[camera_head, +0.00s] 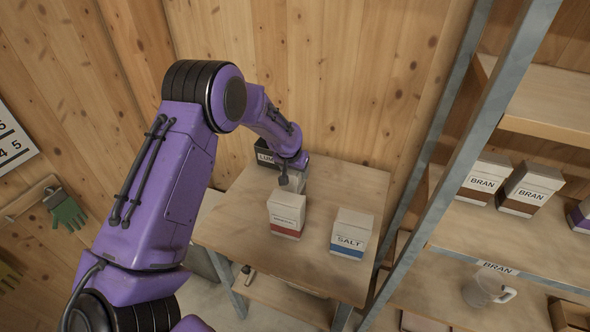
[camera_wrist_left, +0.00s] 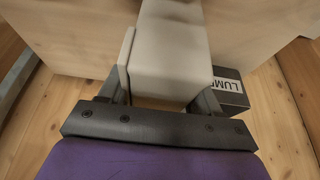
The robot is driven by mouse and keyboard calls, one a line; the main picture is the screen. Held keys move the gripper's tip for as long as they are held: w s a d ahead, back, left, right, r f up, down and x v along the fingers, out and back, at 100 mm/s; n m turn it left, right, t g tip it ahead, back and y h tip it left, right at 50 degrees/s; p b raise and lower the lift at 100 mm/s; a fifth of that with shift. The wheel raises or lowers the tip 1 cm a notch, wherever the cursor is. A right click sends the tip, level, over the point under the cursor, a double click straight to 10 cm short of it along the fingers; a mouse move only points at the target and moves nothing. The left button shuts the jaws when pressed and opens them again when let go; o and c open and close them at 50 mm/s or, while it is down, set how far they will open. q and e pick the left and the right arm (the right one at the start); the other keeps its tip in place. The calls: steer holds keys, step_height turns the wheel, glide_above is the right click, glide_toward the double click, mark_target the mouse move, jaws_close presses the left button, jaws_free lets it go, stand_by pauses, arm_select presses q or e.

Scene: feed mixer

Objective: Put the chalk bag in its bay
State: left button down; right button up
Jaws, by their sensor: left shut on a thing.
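My left gripper (camera_head: 290,181) reaches down over the small wooden table from the left. It is shut on a pale bag (camera_wrist_left: 170,82), which fills the space between the fingers in the left wrist view. No bay marked for chalk is readable. My right gripper is not in view.
A white bag marked SALT (camera_head: 351,232) stands on the table (camera_head: 318,264). A dark box marked LUMP (camera_head: 264,157) is behind the gripper by the wall.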

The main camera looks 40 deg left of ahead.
arm_select(q)
steer(key=shift+c, duration=1.1)
jaws_free()
steer(key=b+v, duration=0.1)
steer(key=v, duration=0.5)
steer(key=b+v, duration=0.1)
steer(key=v, duration=0.5)
steer(key=shift+w+r, duration=0.15)
steer(key=shift+r, duration=0.15)
steer(key=s+t+y+b, duration=0.2)
steer(key=s+t+b, duration=0.15)
steer(key=s, duration=0.25)
steer(key=shift+t+h, duration=0.45)
steer(key=shift+h, duration=0.15)
steer(key=x, duration=0.4)
steer(key=d+x, duration=0.1)
steer(key=x, duration=0.1)
steer(key=shift+w+f, duration=0.2)
steer(key=shift+w, duration=0.15)
steer(key=shift+p+x, duration=0.3)
steer(key=shift+x, duration=2.5)
